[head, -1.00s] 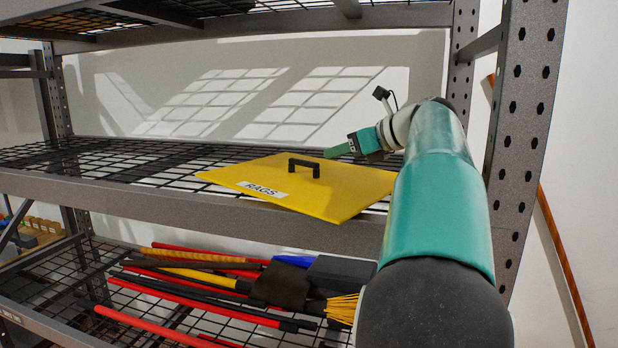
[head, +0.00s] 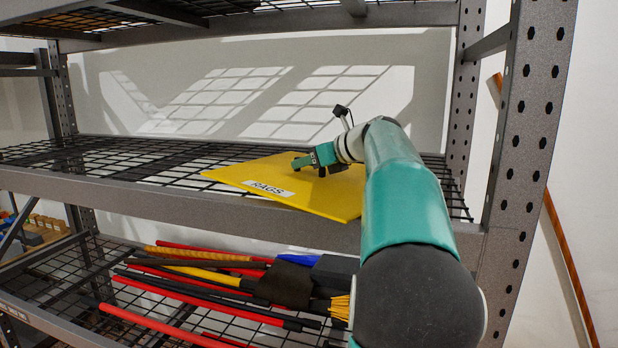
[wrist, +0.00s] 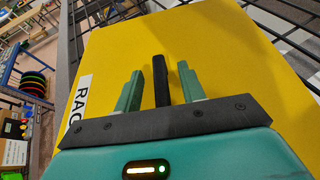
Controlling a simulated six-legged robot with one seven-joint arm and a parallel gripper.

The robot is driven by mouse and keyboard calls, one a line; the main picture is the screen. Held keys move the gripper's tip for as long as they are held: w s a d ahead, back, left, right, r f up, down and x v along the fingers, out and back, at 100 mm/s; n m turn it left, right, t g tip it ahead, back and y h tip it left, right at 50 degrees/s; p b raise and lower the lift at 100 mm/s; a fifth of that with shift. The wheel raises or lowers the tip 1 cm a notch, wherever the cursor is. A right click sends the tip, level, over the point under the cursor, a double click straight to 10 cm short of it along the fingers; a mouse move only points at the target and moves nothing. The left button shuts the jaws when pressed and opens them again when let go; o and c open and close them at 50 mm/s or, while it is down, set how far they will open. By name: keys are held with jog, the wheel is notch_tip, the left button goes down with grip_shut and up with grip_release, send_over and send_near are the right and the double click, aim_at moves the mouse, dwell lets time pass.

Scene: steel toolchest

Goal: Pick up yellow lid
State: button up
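The yellow lid (head: 335,204) is a flat square panel with a white RAGS label (head: 268,188). It lies on the wire middle shelf, its front corner over the shelf's front beam. In the wrist view the lid (wrist: 225,50) fills most of the picture. Its black bar handle (wrist: 161,82) stands between my two green fingers. My gripper (wrist: 160,85) is open, with a finger on each side of the handle and small gaps visible. In the head view my gripper (head: 300,163) is at the handle and hides most of it.
The lower shelf (head: 60,268) holds red and yellow poles (head: 190,300) and brushes. A perforated steel post (head: 525,120) stands close on the right. The upper shelf (head: 260,20) is overhead. The middle shelf's left part (head: 90,160) is clear.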

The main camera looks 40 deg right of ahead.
grip_shut()
jog(key=shift+r, duration=0.15)
